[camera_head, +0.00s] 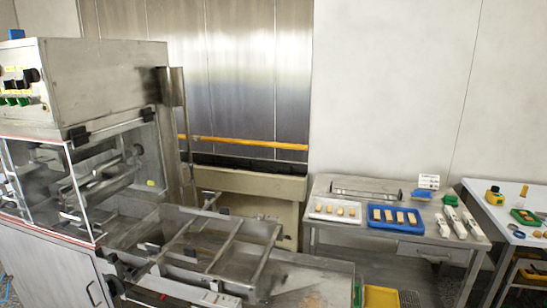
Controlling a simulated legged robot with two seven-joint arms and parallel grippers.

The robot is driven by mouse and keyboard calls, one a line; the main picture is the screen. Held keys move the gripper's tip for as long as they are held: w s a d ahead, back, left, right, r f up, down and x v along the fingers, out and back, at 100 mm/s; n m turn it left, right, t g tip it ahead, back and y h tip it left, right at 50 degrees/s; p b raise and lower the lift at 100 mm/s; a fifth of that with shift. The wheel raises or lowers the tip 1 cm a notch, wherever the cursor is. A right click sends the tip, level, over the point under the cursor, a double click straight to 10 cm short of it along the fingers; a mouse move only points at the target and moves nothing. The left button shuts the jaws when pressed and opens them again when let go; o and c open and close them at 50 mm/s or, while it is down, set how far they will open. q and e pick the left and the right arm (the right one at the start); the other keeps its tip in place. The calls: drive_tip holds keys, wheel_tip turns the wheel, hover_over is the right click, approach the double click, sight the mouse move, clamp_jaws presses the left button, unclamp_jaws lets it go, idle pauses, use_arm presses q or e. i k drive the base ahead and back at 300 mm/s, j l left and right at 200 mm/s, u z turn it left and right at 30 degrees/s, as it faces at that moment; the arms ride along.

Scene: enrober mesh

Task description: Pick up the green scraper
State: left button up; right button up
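I cannot pick out a green scraper with certainty. A small flat green item (525,216) lies on the white table at the far right, with something orange or brown on it; it is too small to tell what it is. A small greenish patch (450,199) shows at the back of the white tube-like objects on the steel table. Neither of my grippers can be made out in this view.
A steel enrober machine (90,82) with an open frame bed (190,245) fills the left and front. The steel table (340,188) holds a white tray (312,210) and a blue tray (374,222) of bars. A yellow crate (381,297) stands on the floor.

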sight(449, 199)
drive_tip(key=i+l, duration=0.1)
drive_tip(key=l, duration=1.3)
